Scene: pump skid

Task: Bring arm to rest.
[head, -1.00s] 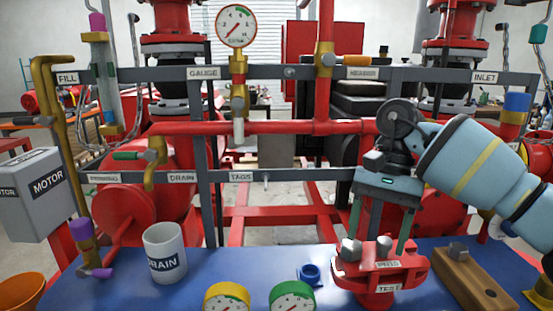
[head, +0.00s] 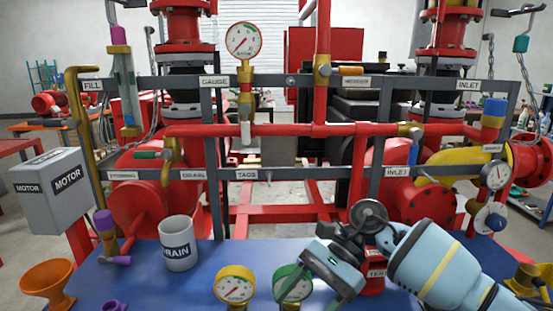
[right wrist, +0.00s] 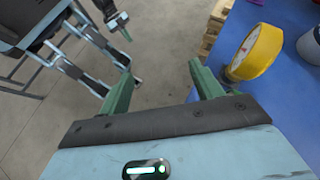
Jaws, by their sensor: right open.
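My right arm (head: 440,270) comes in from the right in the head view, low over the blue bench. Its right gripper (head: 308,290) is tilted down to the left, in front of the green-rimmed gauge (head: 291,277). In the right wrist view this gripper (right wrist: 162,70) is open, with only grey floor showing between its fingers. The yellow-rimmed gauge (right wrist: 258,52) is beside the right-hand finger there. What appears to be my left gripper (right wrist: 119,24) shows small at the top of the wrist view; its jaws are unclear. It is outside the head view.
The red test stand (head: 373,282) is mostly hidden behind my right gripper. The white drain cup (head: 178,243), yellow-rimmed gauge (head: 236,286) and orange funnel (head: 47,285) are to the left. The red pipe frame (head: 280,129) rises behind the blue bench (head: 205,268).

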